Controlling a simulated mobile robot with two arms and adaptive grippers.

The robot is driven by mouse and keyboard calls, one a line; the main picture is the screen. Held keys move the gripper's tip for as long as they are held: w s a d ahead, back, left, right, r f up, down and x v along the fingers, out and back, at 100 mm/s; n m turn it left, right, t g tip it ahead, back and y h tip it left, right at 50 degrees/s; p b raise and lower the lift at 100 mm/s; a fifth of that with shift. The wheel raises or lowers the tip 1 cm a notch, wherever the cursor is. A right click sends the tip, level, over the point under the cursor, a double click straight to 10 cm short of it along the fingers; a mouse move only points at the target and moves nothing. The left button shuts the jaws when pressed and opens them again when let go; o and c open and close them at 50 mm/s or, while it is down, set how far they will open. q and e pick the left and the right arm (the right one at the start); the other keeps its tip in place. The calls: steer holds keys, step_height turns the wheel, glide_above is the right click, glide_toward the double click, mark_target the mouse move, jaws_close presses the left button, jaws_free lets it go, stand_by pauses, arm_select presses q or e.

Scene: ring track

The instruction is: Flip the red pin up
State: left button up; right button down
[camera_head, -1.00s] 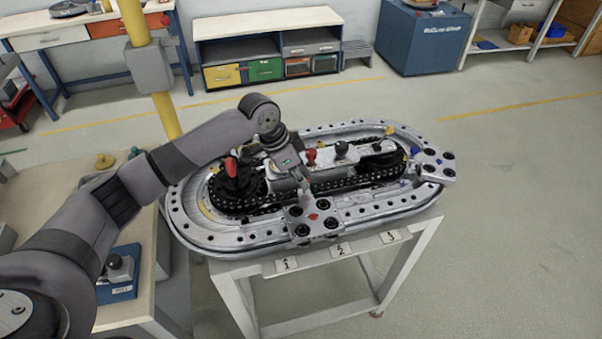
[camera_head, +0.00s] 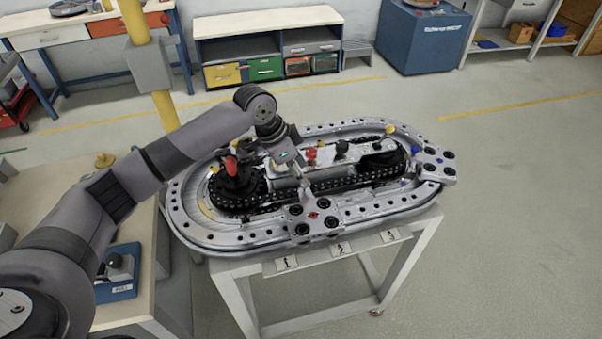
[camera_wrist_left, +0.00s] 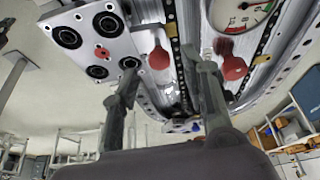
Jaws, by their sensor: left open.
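The ring track (camera_head: 215,238) carries a near plate (camera_head: 325,222) with black wheels and a small red spot (camera_head: 313,215) at its centre. In the left wrist view the plate (camera_wrist_left: 85,30) is at upper left, with the red spot (camera_wrist_left: 102,52) on it. A red-topped lever (camera_head: 231,166) stands at the track's left, and a smaller red knob (camera_head: 311,155) near its middle. The wrist view shows two red knobs, one (camera_wrist_left: 158,57) between my fingers and one (camera_wrist_left: 234,68) right of them. My left gripper (camera_wrist_left: 168,68) is open and empty, above the track beside the plate; it also shows in the head view (camera_head: 302,184). Which red part is the pin is unclear.
A second wheeled plate (camera_head: 436,165) sits at the track's right end. A workbench with a blue box (camera_head: 120,285) lies at left, and a yellow post (camera_head: 167,115) stands behind my arm. The floor to the right is clear.

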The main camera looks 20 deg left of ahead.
arm_select(q)
steer(key=v, duration=1)
steer(key=shift+a+r, duration=0.15)
steer(key=shift+s, duration=0.1)
